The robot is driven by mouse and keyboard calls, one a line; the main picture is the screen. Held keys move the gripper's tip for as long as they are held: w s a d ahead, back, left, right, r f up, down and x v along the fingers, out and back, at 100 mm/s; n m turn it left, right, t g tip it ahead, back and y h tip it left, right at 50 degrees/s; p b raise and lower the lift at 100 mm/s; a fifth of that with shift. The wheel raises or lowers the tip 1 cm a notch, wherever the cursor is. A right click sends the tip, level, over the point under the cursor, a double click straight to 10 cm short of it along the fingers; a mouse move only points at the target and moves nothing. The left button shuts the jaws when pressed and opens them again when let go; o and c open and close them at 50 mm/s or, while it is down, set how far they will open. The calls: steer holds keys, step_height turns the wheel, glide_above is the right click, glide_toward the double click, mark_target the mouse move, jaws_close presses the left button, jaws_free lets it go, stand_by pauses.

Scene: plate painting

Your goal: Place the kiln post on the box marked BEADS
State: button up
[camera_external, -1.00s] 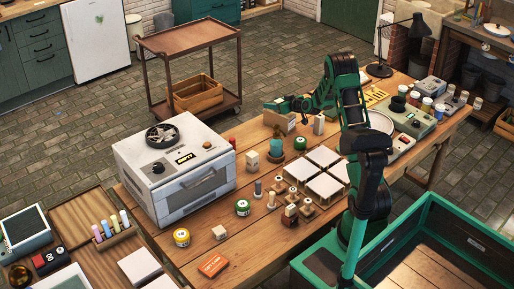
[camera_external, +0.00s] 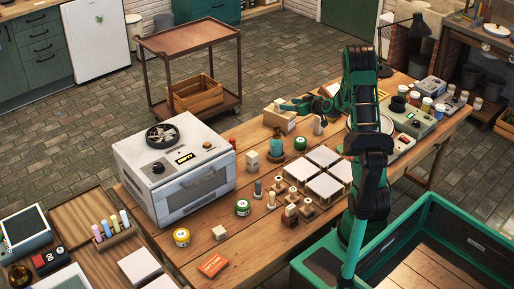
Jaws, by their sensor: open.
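A small cardboard-brown box (camera_external: 279,121) stands at the far edge of the wooden table; its marking is too small to read, so I cannot tell whether it says BEADS. My gripper (camera_external: 289,107) is open, just above and to the right of this box's top. A small pale shape shows at the top of the box, but I cannot tell whether it is the kiln post or part of the box. A pale upright post (camera_external: 317,126) stands to the right of the box. A pale block (camera_external: 251,160) stands nearer the kiln.
A white kiln (camera_external: 178,170) fills the table's left end. A teal pot with a plant (camera_external: 276,150), a green jar (camera_external: 300,144) and white tiles (camera_external: 325,156) stand near the box.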

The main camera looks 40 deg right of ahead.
steer(key=s+a+r+m+g, duration=0.2)
steer(key=s+a+g, duration=0.2)
steer(key=s, duration=1.2)
steer(key=s+a+r+m+g, duration=0.1)
steer(key=s+a+g, duration=0.4)
steer(key=s, duration=1.1)
steer(key=s+a+r+m+g, duration=0.2)
steer(key=s+a+m+g, duration=0.1)
steer(key=s, duration=1.3)
steer(key=a+g, duration=0.1)
steer(key=a, duration=0.1)
steer(key=shift+a+r+g, duration=0.3)
steer(key=shift+w, duration=0.1)
